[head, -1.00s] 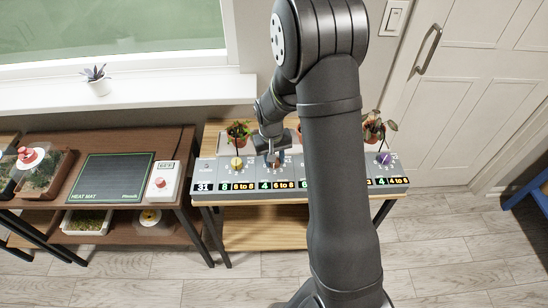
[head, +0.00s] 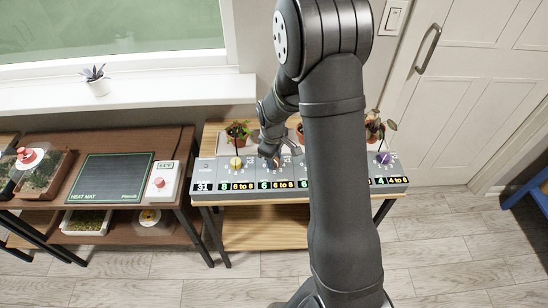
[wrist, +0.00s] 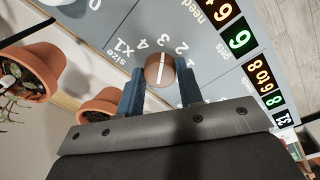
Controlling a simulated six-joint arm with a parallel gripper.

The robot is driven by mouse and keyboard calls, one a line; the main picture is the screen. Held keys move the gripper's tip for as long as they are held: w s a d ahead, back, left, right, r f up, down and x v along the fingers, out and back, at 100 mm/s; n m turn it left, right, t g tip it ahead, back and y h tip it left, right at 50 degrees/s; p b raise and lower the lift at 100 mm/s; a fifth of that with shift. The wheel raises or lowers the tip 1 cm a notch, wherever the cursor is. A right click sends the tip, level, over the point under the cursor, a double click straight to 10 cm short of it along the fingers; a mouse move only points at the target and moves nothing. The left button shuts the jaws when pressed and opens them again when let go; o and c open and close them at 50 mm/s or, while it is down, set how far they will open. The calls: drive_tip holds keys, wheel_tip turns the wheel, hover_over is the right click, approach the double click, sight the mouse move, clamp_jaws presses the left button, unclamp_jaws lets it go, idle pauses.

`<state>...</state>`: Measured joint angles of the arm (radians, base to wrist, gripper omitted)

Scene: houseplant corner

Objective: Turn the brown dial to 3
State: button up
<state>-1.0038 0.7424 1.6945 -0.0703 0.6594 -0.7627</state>
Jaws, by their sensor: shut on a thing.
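The brown dial (wrist: 153,72) with a white pointer line sits between the two fingers of my gripper (wrist: 160,88) in the wrist view. The fingers are shut on its sides. The pointer line runs almost straight up in that view, roughly toward the 3 of the printed numbers. In the head view my gripper (head: 270,159) is down on the grey panel (head: 209,170) and mostly hides the dial. The green display below this dial (head: 264,185) reads 6, beside an amber "6 to 8".
A yellow dial (head: 236,162) stands to the left on the panel and a purple dial (head: 384,158) at the right. Potted plants (head: 237,133) stand behind the panel. My arm hides the panel's middle right. A heat mat (head: 110,178) lies on the left table.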

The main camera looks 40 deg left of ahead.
drive_tip(key=shift+n, duration=0.5)
drive_tip(key=o, duration=1)
drive_tip(key=shift+c, duration=0.2)
drive_tip(key=shift+r, duration=0.1)
wheel_tip(320, 180, up, 17)
drive_tip(key=s, duration=0.1)
drive_tip(key=shift+d, duration=0.25)
drive_tip(key=f, duration=1.1)
drive_tip(key=w+f, duration=0.1)
drive_tip(key=f, duration=0.5)
drive_tip(key=shift+a+f, duration=0.1)
drive_tip(key=shift+a, duration=0.1)
